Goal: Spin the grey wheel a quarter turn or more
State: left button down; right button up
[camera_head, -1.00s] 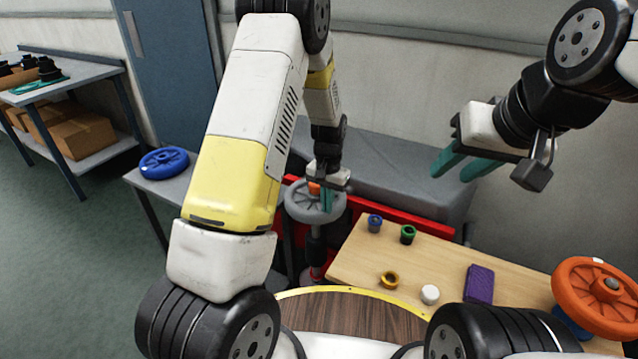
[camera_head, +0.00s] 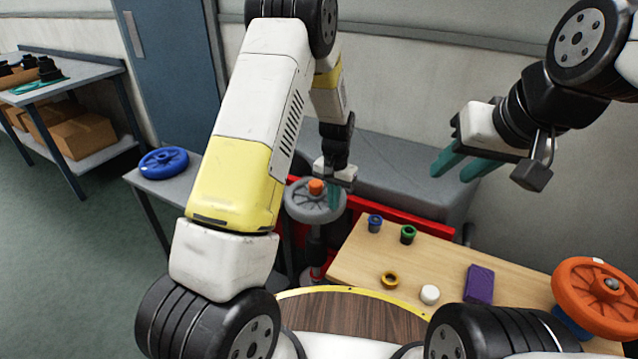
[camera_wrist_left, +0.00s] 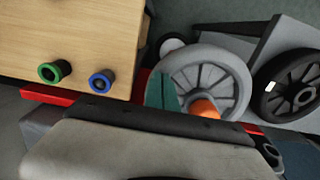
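The grey wheel (camera_head: 300,209) has spokes and an orange hub (camera_head: 316,187), and it lies roughly flat on a post beyond the wooden table. My left gripper (camera_head: 334,198) points down at the wheel's right side, with teal fingers at or over the rim. In the left wrist view, a teal finger (camera_wrist_left: 162,92) overlaps the edge of the grey wheel (camera_wrist_left: 232,70), beside the orange hub (camera_wrist_left: 205,108). Contact and finger gap are unclear. My right gripper (camera_head: 458,170) is open and empty, raised above the bench at right.
An orange wheel (camera_head: 588,300) stands at right, and a blue wheel (camera_head: 163,163) lies on a side table. A black wheel (camera_wrist_left: 290,88) is near the grey one in the wrist view. The wooden table (camera_head: 440,262) holds small rings, a white cap and a purple block (camera_head: 480,283).

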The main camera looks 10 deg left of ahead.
aim_at(306, 212)
pick_arm(q)
jog(key=shift+r, duration=3.35)
jog(key=shift+a, duration=0.1)
jog(key=s+a+r+n, duration=0.1)
jog(key=s+a+n, duration=0.1)
jog(key=a+n, duration=0.6)
jog(key=shift+a+f+m, duration=0.3)
jog(key=shift+f+m, duration=0.05)
jog(key=shift+f, duration=0.8)
jog(key=shift+a+f+m, duration=0.3)
jog(key=shift+a+f, duration=0.05)
jog(key=shift+f, duration=0.75)
jog(key=shift+a+f+m, duration=0.3)
jog(key=shift+f+m, duration=0.05)
jog(key=shift+f, duration=0.8)
jog(key=shift+f, duration=0.55)
jog(key=shift+d, duration=0.1)
jog(key=shift+s+d+r, duration=0.1)
jog(key=shift+s+d, duration=0.05)
jog(key=shift+d, duration=0.35)
jog(key=shift+s+d+r, duration=0.1)
jog(key=shift+s+d, duration=0.05)
jog(key=shift+d, duration=0.3)
